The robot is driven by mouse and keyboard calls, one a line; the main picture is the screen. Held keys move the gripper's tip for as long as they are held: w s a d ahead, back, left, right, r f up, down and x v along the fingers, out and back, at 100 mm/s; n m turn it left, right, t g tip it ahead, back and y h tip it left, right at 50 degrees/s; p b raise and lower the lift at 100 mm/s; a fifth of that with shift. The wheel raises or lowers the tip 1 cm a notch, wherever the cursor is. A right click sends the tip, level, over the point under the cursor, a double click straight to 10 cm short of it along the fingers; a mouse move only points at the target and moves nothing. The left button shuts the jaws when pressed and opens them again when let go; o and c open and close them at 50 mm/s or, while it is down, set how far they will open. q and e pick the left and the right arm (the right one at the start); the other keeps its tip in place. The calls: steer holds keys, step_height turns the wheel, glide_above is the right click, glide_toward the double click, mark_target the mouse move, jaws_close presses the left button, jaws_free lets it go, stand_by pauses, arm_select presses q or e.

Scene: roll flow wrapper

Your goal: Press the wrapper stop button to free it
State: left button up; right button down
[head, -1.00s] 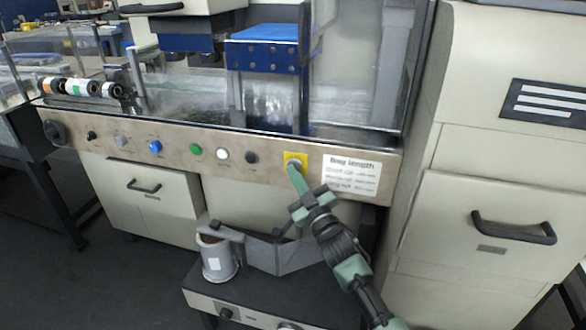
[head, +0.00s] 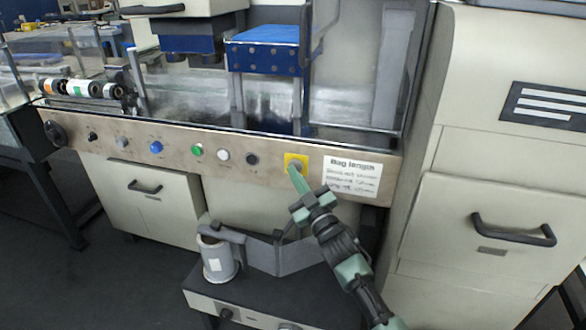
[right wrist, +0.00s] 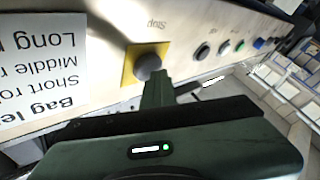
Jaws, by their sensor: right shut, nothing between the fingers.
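The stop button is a grey round knob (right wrist: 148,66) on a yellow square plate (head: 287,158), on the right part of the wrapper's front panel. The word "Stop" shows beside the plate in the right wrist view. My right gripper (head: 292,170) is shut and empty, with its fingertips at the button. In the right wrist view the fingertips (right wrist: 156,82) overlap the lower edge of the knob; they look in contact, but I cannot tell whether the button is pushed in. My left gripper is not in view.
A "Bag length" label (head: 352,178) is right of the button. Black (head: 252,159), white (head: 223,155), green (head: 197,150) and blue (head: 156,147) controls lie left of it. A grey mug-like container (head: 218,262) stands on the lower unit below. A cream cabinet (head: 480,220) stands at the right.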

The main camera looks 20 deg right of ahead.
steer(key=shift+d, duration=0.2)
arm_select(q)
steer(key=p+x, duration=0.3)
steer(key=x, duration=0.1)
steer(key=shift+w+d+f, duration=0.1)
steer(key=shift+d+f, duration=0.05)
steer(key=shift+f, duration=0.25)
arm_select(e)
steer(key=s+a, duration=0.3)
steer(key=s, duration=0.2)
steer(key=shift+a, duration=0.3)
steer(key=shift+f, duration=0.2)
